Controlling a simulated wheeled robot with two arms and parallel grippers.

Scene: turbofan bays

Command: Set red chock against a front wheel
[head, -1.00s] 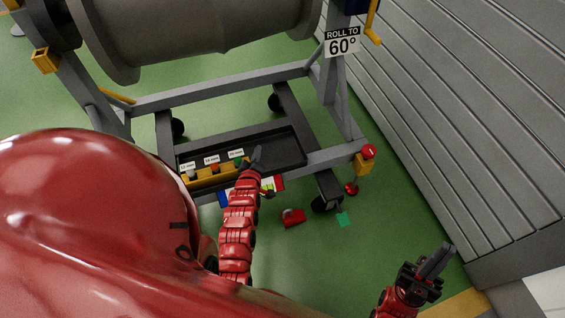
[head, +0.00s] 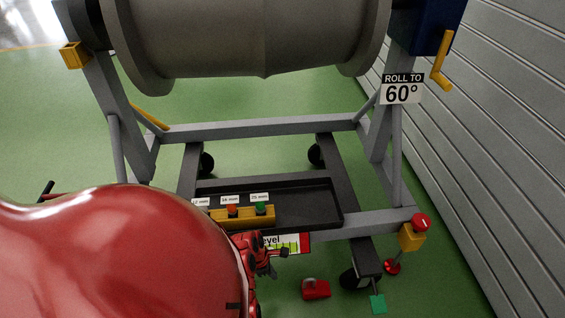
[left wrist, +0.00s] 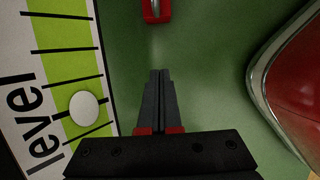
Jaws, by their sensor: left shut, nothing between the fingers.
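The red chock (head: 316,289) lies on the green floor, left of a black front wheel (head: 350,280) of the stand and apart from it. It also shows at the top edge of the left wrist view (left wrist: 156,12), partly cut off, with a grey handle. My left gripper (head: 284,252) is in front of the stand beside the level placard, up and left of the chock in the picture. In the left wrist view its fingers (left wrist: 160,78) are together and empty, pointing towards the chock. My right gripper is out of view.
The level placard (head: 292,243) hangs at the stand's front rail, close to my left gripper. A black tray (head: 315,207) holds a yellow block with labelled sockets. A green piece (head: 378,304) lies by the wheel. A red-topped post (head: 413,235) stands at right.

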